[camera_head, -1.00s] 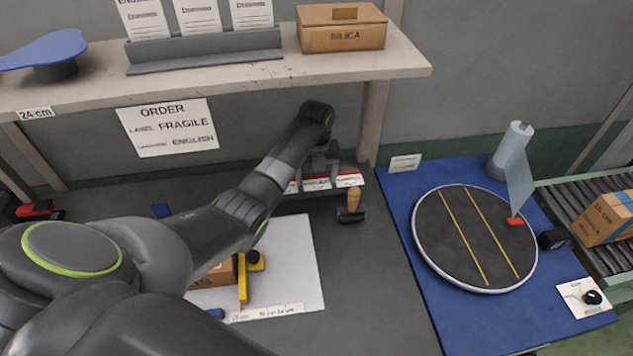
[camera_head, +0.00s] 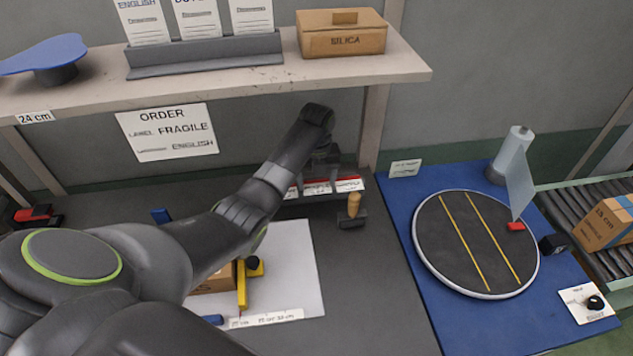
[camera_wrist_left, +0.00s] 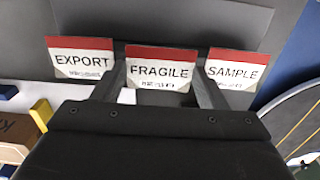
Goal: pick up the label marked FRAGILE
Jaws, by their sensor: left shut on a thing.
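The FRAGILE label (camera_wrist_left: 160,68) is a white card with a red top band, in the middle of the left wrist view. My left gripper (camera_wrist_left: 160,88) has its two fingers at the label's lower left and right sides and is shut on it. The EXPORT label (camera_wrist_left: 80,58) is to its left and the SAMPLE label (camera_wrist_left: 236,67) to its right. In the head view the labels stand in a dark rack (camera_head: 298,198) at the back of the bench, and my left gripper (camera_head: 322,172) is over them, partly hidden by its own arm. My right gripper is not in view.
A white sheet (camera_head: 295,260) with a carton (camera_head: 215,280) and yellow stop (camera_head: 242,285) lies in front. The shelf (camera_head: 240,80) overhangs behind. A round turntable (camera_head: 470,245) is at the right.

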